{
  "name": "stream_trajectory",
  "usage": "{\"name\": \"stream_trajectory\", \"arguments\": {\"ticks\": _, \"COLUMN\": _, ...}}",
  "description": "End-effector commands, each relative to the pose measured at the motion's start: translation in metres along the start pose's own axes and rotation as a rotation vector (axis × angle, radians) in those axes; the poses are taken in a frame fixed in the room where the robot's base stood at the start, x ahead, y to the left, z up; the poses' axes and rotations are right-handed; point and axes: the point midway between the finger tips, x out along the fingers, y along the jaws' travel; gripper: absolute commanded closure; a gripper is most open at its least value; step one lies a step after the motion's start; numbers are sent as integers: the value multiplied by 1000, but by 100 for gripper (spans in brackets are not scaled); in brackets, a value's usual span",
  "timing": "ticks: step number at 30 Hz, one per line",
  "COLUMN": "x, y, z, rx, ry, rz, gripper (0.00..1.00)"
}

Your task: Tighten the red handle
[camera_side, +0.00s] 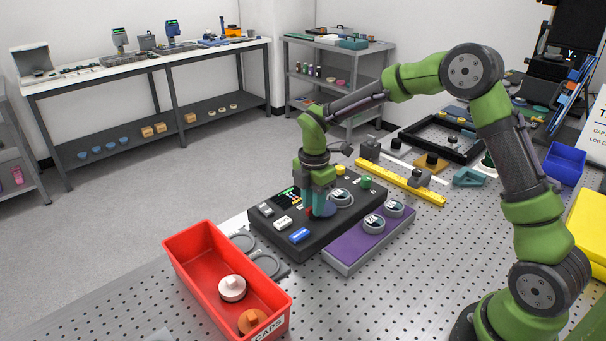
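No other red handle is clearly visible, and the fingers cover part of the box top. I cannot tell whether the fingers are open or closed on something. The box top also has a small lit screen (288,197), a blue switch (299,235) and a green knob (366,182).
A purple-topped block (345,247) with round gauges (374,223) stands right of the box. A red caps bin (190,246) holds a white cap (232,288) and an orange cap (252,321). A yellow rail (405,184) lies behind.

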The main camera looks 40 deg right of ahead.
Motion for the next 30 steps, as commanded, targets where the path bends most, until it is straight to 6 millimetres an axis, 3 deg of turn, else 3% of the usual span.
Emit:
{"name": "stream_trajectory", "arguments": {"ticks": 2, "x": 0, "y": 0, "z": 0, "rx": 0, "ry": 0, "rz": 0, "gripper": 61}}
{"name": "stream_trajectory", "arguments": {"ticks": 14, "x": -8, "y": 0, "z": 0, "rx": 0, "ry": -1, "rz": 1, "gripper": 61}}
{"name": "stream_trajectory", "arguments": {"ticks": 17, "x": -23, "y": 1, "z": 0, "rx": 0, "ry": -1, "rz": 4, "gripper": 61}}
{"name": "stream_trajectory", "arguments": {"ticks": 30, "x": -128, "y": 1, "z": 0, "rx": 0, "ry": -1, "rz": 4, "gripper": 61}}
